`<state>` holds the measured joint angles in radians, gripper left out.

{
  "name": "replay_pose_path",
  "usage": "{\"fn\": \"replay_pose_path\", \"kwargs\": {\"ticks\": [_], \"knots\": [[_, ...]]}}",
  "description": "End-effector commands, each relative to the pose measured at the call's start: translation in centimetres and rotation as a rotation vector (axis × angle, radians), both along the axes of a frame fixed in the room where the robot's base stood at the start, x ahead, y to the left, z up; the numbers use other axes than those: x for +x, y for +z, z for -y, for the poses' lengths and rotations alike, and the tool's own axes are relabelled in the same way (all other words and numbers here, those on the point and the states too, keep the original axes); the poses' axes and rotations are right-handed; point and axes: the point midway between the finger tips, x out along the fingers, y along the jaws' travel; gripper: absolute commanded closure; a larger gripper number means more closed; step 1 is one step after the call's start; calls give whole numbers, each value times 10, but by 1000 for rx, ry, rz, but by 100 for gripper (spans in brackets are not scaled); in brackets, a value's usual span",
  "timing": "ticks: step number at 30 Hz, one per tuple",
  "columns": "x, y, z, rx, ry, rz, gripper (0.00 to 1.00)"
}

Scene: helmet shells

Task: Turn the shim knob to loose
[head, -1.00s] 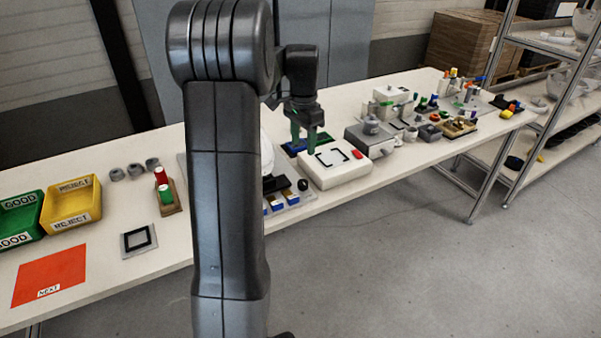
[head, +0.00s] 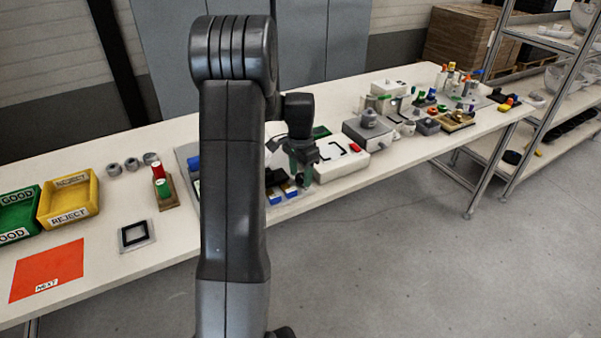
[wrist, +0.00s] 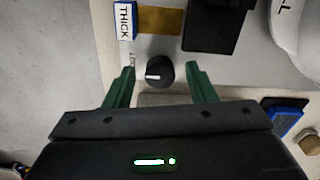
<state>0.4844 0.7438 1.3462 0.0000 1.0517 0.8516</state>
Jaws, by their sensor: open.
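The shim knob (wrist: 159,72) is a round black knob with a white pointer mark, on a grey panel. In the wrist view its white mark points left. My gripper (wrist: 160,85) is open, with one green finger on each side of the knob and a visible gap to both. I cannot tell from this view how high the fingertips are above the panel. In the head view my gripper (head: 302,172) hangs over the front part of the bench, and the knob is hidden there.
A blue block labelled THICK (wrist: 125,20) and a black block (wrist: 215,25) lie beyond the knob. A blue block (wrist: 284,120) sits to the right. A white box (head: 345,170) stands right of my gripper. The yellow REJECT bin (head: 70,215) is far left.

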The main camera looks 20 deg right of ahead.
Motion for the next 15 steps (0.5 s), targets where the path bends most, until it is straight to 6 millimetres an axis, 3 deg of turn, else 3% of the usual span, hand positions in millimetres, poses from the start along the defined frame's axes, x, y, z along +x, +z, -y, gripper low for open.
{"fn": "replay_pose_path", "kwargs": {"ticks": [4, 11, 15], "knots": [[0, 0, 0, 0, 0, 0, 49], [0, 0, 0, 0, 0, 0, 93], [0, 0, 0, 0, 2, 0, 94]]}}
